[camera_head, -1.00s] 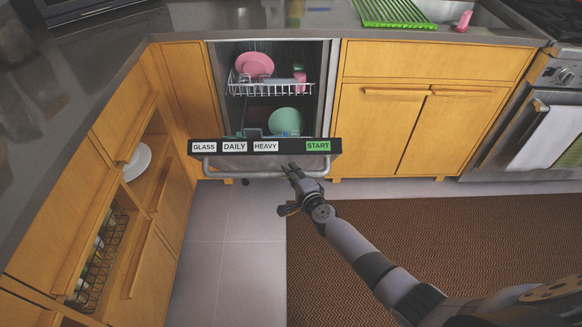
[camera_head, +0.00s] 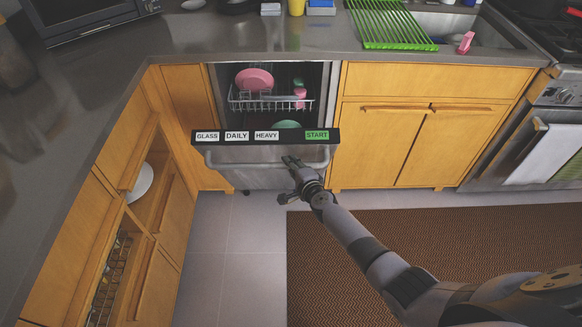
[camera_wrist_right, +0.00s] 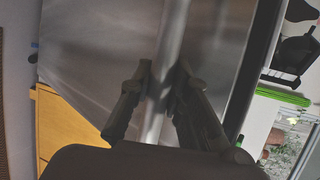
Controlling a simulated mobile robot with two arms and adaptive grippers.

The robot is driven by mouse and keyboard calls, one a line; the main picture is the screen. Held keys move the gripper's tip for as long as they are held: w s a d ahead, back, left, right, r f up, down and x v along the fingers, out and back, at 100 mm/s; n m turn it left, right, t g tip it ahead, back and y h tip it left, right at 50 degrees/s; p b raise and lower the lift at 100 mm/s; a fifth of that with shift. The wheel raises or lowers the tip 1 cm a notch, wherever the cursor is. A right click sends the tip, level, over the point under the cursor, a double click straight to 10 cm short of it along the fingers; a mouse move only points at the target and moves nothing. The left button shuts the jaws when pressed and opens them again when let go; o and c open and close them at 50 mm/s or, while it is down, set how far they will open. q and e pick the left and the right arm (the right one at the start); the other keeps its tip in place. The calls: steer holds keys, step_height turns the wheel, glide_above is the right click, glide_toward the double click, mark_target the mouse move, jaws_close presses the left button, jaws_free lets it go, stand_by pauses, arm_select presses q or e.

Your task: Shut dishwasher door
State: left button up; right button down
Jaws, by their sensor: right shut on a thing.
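The dishwasher door (camera_head: 265,175) is tilted partly open in the cabinet row, with a black control strip (camera_head: 266,136) along its top edge and a metal bar handle (camera_head: 228,161) below the strip. My right gripper (camera_head: 289,162) is at the right half of the handle. In the right wrist view the door's metal front (camera_wrist_right: 100,55) fills the upper middle, and the gripper's two fingers (camera_wrist_right: 160,85) are on either side of the bar, shut on it. The lower rack is mostly hidden behind the door. My left gripper is not in view.
The upper rack (camera_head: 268,100) holds a pink plate (camera_head: 254,79) and a pink cup. A green plate shows below. Left cabinets hold a white plate (camera_head: 141,184) and a wire rack. The floor before the dishwasher is clear, with a brown rug (camera_head: 330,265) at right.

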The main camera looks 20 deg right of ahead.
steer(key=shift+w+d+r, duration=0.2)
steer(key=shift+w+r, duration=0.15)
steer(key=shift+r, duration=0.05)
steer(key=c, duration=1.8)
jaws_free()
steer(key=o, duration=0.3)
steer(key=shift+s+f, duration=0.1)
steer(key=shift+a, duration=0.1)
steer(key=shift+s+a+r, duration=0.15)
steer(key=shift+a+r, duration=0.05)
steer(key=shift+r, duration=0.15)
steer(key=shift+s+d+f, duration=0.2)
steer(key=shift+s+d, duration=0.05)
steer(key=shift+s, duration=0.2)
steer(key=s, duration=0.4)
steer(key=s+d, duration=0.1)
steer(key=s, duration=0.7)
steer(key=shift+d, duration=0.35)
